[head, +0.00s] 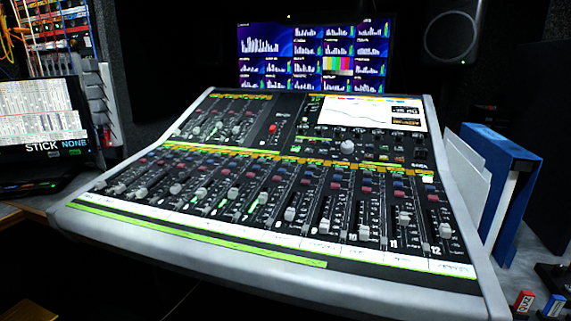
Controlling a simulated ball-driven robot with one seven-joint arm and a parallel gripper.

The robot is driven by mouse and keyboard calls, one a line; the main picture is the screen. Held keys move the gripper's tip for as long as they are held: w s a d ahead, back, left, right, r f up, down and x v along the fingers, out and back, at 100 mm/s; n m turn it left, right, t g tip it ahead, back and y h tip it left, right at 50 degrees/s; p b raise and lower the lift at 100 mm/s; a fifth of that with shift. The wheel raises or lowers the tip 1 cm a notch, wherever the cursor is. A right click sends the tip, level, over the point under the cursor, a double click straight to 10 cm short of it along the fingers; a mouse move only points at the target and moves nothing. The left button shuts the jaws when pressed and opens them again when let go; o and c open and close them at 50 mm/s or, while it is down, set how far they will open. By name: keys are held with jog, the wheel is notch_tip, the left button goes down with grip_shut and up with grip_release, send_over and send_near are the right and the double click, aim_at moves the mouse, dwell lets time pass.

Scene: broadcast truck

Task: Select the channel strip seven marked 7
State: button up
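A large mixing console (440,150) with a grey frame fills the middle of the head view, tilted toward me. Its lower panel holds a row of numbered channel strips with faders, red and blue buttons and small lit displays. The marks 11 and 12 are legible on the right strips (436,248). Counting left from 12, strip seven (258,208) lies near the row's middle, beside faders with green lights. Whether any strip is selected cannot be told. My gripper is not in view.
A multi-panel monitor (315,55) stands behind the console. A left screen (40,120) reads "STICK NONE". Blue and white binders (510,180) stand close on the right. Small red (523,302) and blue (553,305) labelled items sit at lower right. A speaker (452,38) is behind.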

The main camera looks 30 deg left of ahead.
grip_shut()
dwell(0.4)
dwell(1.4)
